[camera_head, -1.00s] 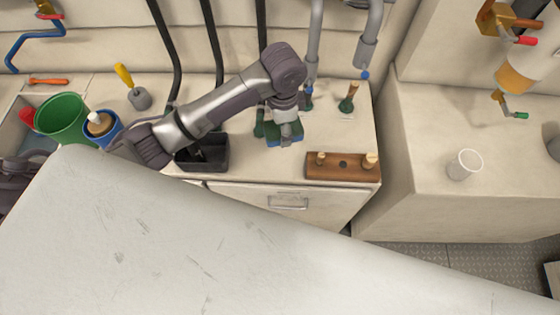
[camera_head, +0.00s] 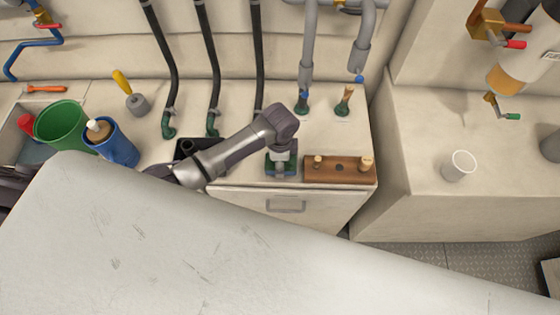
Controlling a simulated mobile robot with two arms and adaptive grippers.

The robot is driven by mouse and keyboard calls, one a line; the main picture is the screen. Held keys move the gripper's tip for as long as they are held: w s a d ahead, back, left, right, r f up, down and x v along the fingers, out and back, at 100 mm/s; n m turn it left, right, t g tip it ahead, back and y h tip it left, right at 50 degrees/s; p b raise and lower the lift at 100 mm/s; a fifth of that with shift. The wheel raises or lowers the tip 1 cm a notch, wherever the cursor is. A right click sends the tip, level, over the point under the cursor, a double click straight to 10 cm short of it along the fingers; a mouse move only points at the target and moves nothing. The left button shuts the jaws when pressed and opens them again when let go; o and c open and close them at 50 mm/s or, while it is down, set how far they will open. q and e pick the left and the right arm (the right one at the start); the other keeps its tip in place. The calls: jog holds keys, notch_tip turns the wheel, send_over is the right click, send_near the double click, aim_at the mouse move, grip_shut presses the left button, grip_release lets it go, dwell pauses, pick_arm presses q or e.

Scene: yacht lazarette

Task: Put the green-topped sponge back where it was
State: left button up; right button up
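The sponge (camera_head: 281,171), green and blue, is under my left gripper (camera_head: 282,158) at the front edge of the pale counter, just left of a wooden rack. My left arm reaches in from the left, and the gripper points down. The fingers cover much of the sponge and appear shut on it. I cannot tell whether the sponge touches the counter. My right gripper is not in view.
The wooden rack (camera_head: 338,170) with pegs stands close right of the sponge. A black tray (camera_head: 187,146) is partly behind my arm. Hoses and pipes rise behind. A green bucket (camera_head: 61,125) and blue container (camera_head: 117,148) stand left. A white cup (camera_head: 458,166) sits on the right bench.

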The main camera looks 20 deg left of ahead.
pick_arm(q)
jog(key=shift+f, duration=0.35)
jog(key=shift+f, duration=0.1)
jog(key=o, duration=1.2)
jog(key=shift+r, duration=0.3)
notch_tip(320, 180, up, 12)
jog(key=shift+f, duration=0.15)
